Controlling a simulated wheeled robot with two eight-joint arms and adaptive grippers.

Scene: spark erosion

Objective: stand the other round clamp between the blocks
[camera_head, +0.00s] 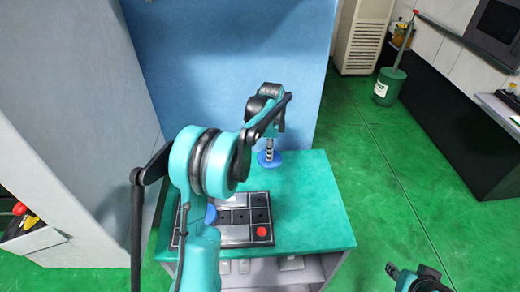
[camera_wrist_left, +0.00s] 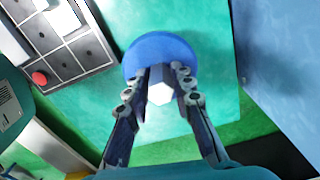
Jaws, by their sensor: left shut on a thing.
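My left gripper (camera_head: 268,150) is shut on a round clamp (camera_head: 277,160) with a blue disc and holds it over the green table top (camera_head: 315,200). In the left wrist view, the fingers (camera_wrist_left: 161,80) close around the clamp's pale faceted part, against the blue disc (camera_wrist_left: 155,46). A second blue round piece (camera_head: 210,214) shows partly behind my left arm, at the black gridded tray (camera_head: 240,217). White blocks (camera_wrist_left: 62,17) stand on this tray in the left wrist view. My right gripper (camera_head: 393,271) is low at the right, away from the table; its jaws are unclear.
A red round piece (camera_head: 261,232) lies at the tray's near right corner. A blue wall (camera_head: 220,70) rises behind the table. The table's right side is bare. A dark bench (camera_head: 450,120) and a green bin (camera_head: 388,86) are farther right.

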